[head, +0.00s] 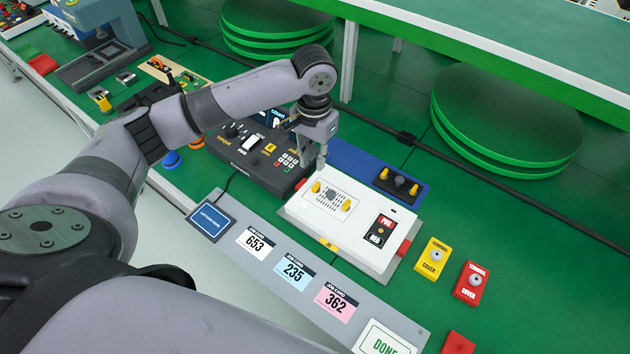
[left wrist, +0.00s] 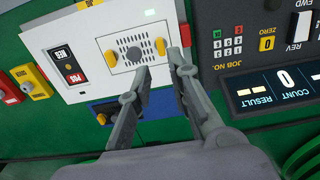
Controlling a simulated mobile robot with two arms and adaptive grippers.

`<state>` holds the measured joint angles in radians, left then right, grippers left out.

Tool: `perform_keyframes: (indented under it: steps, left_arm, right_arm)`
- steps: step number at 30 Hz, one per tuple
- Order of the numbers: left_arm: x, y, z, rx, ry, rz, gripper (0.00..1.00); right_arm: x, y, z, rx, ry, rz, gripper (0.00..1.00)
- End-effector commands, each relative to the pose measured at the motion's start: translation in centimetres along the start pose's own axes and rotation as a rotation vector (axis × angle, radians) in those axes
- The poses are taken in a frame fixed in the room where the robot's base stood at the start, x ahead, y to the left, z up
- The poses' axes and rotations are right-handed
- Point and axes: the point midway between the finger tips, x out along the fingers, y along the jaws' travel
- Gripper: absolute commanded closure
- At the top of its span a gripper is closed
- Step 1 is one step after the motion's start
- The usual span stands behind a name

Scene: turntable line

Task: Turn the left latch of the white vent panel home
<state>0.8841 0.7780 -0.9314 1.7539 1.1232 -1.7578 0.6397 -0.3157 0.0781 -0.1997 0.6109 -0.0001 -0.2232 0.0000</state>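The white vent panel (head: 290,209) lies on the green bench, with a dark round vent (head: 331,195) between two yellow latches. The left latch (head: 316,187) is on the side toward the dark counter box; the right latch (head: 347,205) is on the other side. In the left wrist view the picture is turned, so the left latch (left wrist: 160,46) shows right of the vent and the right latch (left wrist: 111,57) left of it. My left gripper (left wrist: 159,61) is open and empty, its fingertips apart near the left latch. Contact cannot be told. My right gripper is out of view.
The dark counter box (head: 262,160) stands close beside the panel. A blue plate (head: 350,158) lies behind it. Yellow (head: 432,258) and red (head: 471,283) terminal covers lie to the right. A grey strip with job cards (head: 296,268) runs in front.

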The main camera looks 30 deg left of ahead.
Motion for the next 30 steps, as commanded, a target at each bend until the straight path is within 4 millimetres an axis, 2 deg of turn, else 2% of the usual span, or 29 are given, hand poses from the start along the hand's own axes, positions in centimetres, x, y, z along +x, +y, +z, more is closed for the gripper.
perform_keyframes:
  steps: [3, 9, 15, 19, 27, 30]
  left_arm:
    - [2.8, 0.0, 0.1, 0.001, -0.004, 0.0, 0.82]
    - [6.8, 0.0, 0.1, 0.0, -0.003, 0.0, 0.82]
    - [9.3, 0.1, 0.0, 0.002, -0.001, 0.001, 0.82]
    - [10.0, 0.1, 0.0, 0.002, 0.0, 0.0, 0.82]
    - [10.2, 0.1, 0.0, 0.002, 0.001, 0.0, 0.82]
    - [10.2, 0.0, 0.0, 0.002, 0.001, 0.0, 0.88]
  right_arm:
    - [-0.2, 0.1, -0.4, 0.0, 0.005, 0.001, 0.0]
    - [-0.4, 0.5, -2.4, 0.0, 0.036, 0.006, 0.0]
    - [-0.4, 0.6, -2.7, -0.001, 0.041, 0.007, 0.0]
    - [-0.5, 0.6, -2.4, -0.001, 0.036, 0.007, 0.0]
    - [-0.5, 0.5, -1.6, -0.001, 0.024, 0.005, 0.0]
    - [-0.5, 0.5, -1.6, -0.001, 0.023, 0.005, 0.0]
